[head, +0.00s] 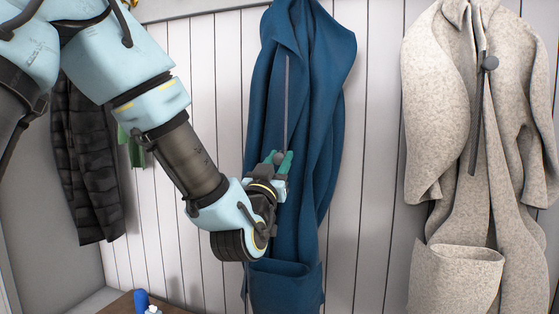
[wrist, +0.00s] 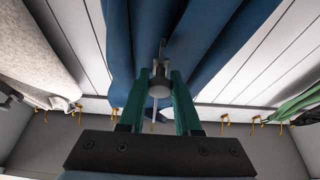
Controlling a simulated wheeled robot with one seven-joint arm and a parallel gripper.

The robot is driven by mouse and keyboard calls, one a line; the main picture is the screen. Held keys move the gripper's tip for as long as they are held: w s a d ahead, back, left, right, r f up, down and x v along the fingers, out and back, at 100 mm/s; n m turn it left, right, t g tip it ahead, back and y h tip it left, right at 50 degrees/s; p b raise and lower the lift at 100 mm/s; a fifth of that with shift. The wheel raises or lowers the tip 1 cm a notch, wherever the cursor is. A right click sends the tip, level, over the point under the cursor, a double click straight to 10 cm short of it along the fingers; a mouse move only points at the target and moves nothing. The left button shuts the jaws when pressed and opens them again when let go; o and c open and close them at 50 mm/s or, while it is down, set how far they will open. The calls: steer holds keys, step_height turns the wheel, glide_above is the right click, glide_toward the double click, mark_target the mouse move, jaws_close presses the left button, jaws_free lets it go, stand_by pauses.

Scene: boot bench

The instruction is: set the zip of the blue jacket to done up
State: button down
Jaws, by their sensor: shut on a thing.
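The blue jacket (head: 335,75) hangs on the panelled wall, and its cloth fills the upper middle of the wrist view (wrist: 205,40). A thin grey zip track (head: 286,95) runs down its front. The round grey zip pull (wrist: 159,88) sits between my green fingertips, at the low end of the track that shows in the head view. My gripper (head: 279,158) is shut on this pull, in front of the jacket's middle. My gripper also shows in the wrist view (wrist: 160,80). Any track below the gripper is hidden.
A beige coat (head: 435,90) with its own grey knob near the top hangs at the right. A dark quilted jacket (head: 85,160) and a green cloth (head: 132,150) hang at the left. A blue bottle (head: 141,300) stands on the wooden bench (head: 122,305) below.

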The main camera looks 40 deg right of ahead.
steer(key=p, duration=0.3)
glide_toward(287, 61)
steer(key=x, duration=0.5)
steer(key=shift+r, duration=0.15)
steer(key=shift+s, duration=0.1)
steer(key=c, duration=0.6)
jaws_free()
steer(key=shift+a, duration=0.1)
steer(key=shift+s+a+f, duration=0.15)
steer(key=shift+a+f, duration=0.1)
steer(key=shift+f, duration=0.05)
steer(key=b+v, duration=0.4)
steer(key=v, duration=0.6)
